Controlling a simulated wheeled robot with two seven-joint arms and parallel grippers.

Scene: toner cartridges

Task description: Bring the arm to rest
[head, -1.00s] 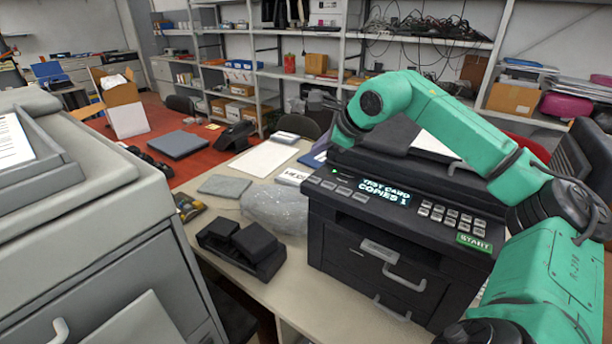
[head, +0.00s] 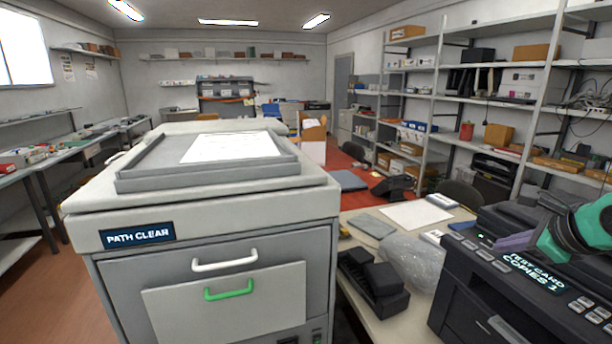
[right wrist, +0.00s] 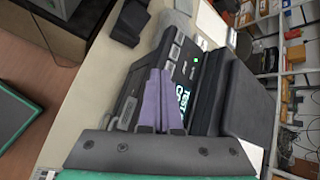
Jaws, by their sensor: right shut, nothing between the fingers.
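My right arm (head: 590,228) is green and comes in at the right edge of the head view. Its gripper (head: 503,244), with purple fingers, is over the top of the black copier (head: 470,292). In the right wrist view the purple fingers (right wrist: 160,78) are together, with nothing between them. The copier's dark body and lit display (right wrist: 184,104) show just beyond them. Whether the fingers touch the copier, I cannot tell. The copier display reads "TEST CARD COPIES 1". My left gripper is not in view.
A large grey machine (head: 205,228) stands front centre; its display (head: 137,235) reads "PATH CLEAR". A black two-block object (head: 372,283) and a clear plastic bag (head: 412,262) lie on the table between the machines. Shelves (head: 470,135) line the right wall.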

